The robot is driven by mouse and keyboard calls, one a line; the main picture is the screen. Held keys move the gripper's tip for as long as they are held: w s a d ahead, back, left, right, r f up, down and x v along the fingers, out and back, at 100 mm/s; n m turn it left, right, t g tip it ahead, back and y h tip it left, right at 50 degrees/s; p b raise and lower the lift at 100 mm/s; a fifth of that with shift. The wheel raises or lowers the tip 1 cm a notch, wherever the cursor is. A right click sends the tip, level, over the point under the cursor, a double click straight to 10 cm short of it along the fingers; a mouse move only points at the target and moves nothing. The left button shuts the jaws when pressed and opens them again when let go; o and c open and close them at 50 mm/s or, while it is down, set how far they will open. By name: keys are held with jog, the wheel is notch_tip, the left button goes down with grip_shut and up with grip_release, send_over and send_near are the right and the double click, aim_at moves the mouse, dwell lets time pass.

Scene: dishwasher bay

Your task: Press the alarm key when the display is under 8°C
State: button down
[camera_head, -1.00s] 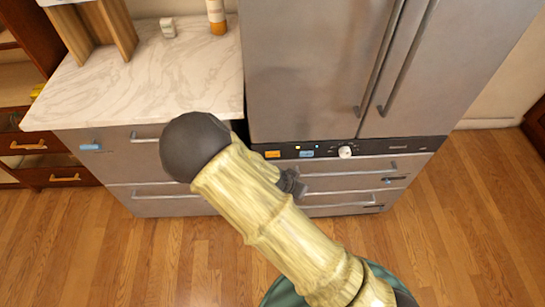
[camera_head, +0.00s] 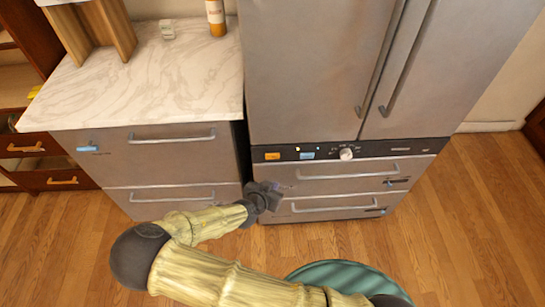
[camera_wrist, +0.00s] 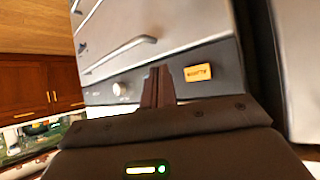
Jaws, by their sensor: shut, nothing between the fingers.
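A black control panel (camera_head: 400,148) runs across the appliance below the tall steel doors. At its left are an orange key (camera_head: 272,156), a blue key or window (camera_head: 307,155) and a white knob (camera_head: 346,154). A small light shows above the blue one; I cannot read any temperature or tell which key is the alarm. My gripper (camera_head: 284,187) is shut and empty, just below the panel in front of the upper drawer. In the wrist view its fingers (camera_wrist: 157,86) point at the panel, between the knob (camera_wrist: 119,88) and the orange key (camera_wrist: 198,73), whose lettering is blurred; they hide the part between.
Drawer handles (camera_head: 350,173) stick out below the panel. A marble counter (camera_head: 150,92) over steel drawers is at the left, with a bottle (camera_head: 216,17) and a small jar (camera_head: 167,29) at the back. The wooden floor at the right is clear.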

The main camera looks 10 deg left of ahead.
jog(key=b, duration=0.2)
send_near(276, 159)
notch_tip(276, 159, down, 4)
jog(key=w+d, duration=0.2)
jog(key=shift+w+a+r, duration=0.25)
jog(key=shift+w+r, duration=0.05)
jog(key=shift+w, duration=0.3)
dwell(1.4)
jog(key=shift+w+a+b, duration=0.1)
jog(key=shift+w+b, duration=0.2)
jog(key=shift+w, duration=0.1)
jog(key=shift+w+a, duration=0.1)
jog(key=shift+w, duration=0.25)
dwell(0.8)
jog(key=shift+s, duration=0.75)
jog(key=shift+s+d, duration=0.1)
jog(key=shift+d, duration=0.15)
